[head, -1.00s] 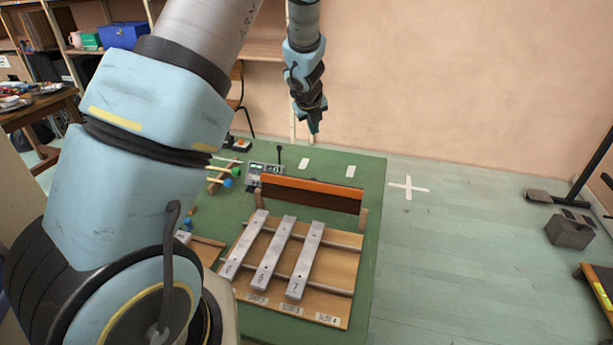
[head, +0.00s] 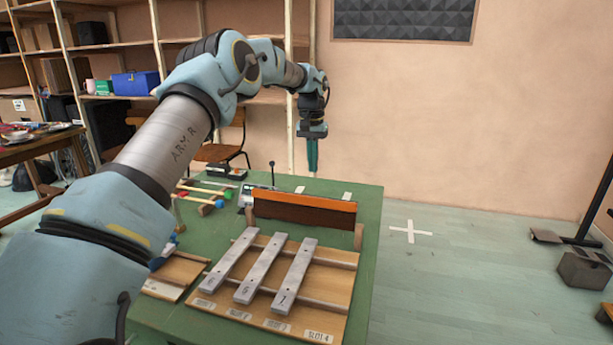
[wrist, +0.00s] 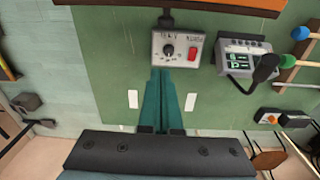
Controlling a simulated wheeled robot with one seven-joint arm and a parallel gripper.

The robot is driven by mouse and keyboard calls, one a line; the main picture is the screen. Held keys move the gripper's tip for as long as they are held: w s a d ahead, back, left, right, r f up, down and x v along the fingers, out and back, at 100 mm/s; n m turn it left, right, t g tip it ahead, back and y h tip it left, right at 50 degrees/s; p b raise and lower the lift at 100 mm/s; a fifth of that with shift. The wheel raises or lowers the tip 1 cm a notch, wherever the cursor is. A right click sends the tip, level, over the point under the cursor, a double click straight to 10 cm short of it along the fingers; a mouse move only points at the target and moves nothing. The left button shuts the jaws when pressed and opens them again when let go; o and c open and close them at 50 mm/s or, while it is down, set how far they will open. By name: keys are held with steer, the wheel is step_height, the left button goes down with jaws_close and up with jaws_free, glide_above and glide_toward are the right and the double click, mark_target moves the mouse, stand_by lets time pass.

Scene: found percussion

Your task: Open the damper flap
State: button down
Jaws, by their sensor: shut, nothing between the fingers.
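The damper flap (head: 304,211) looks to be the long dark brown board with an orange upper strip. It stands across the green table behind the metal bars, beside a wooden post (head: 359,237). In the wrist view an orange and dark edge (wrist: 230,5), probably the same board, crosses the top. My gripper (head: 312,172) is shut and empty, pointing down above the table's far side, behind the flap and apart from it. In the wrist view its teal fingers (wrist: 167,75) appear just below a grey box (wrist: 181,48) with a black knob and red button.
Several grey bars (head: 260,267) lie on a wooden frame in front of the flap. A grey device with a display (wrist: 243,62) and mallets (head: 213,188) are to the flap's left. White strips (wrist: 132,99) mark the table.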

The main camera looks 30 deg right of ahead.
mark_target(303, 208)
step_height(303, 208, down, 9)
steer(key=shift+d+r+p, duration=0.1)
steer(key=shift+r+p, duration=0.1)
steer(key=shift+p, duration=0.9)
steer(key=shift+s+a+r+p, duration=0.35)
steer(key=shift+s+a+r, duration=0.2)
steer(key=shift+s+a, duration=0.15)
steer(key=shift+s+a+r+p, duration=0.15)
steer(key=shift+s+a+p, duration=0.2)
steer(key=shift+s+a, duration=0.3)
steer(key=shift+b, duration=0.5)
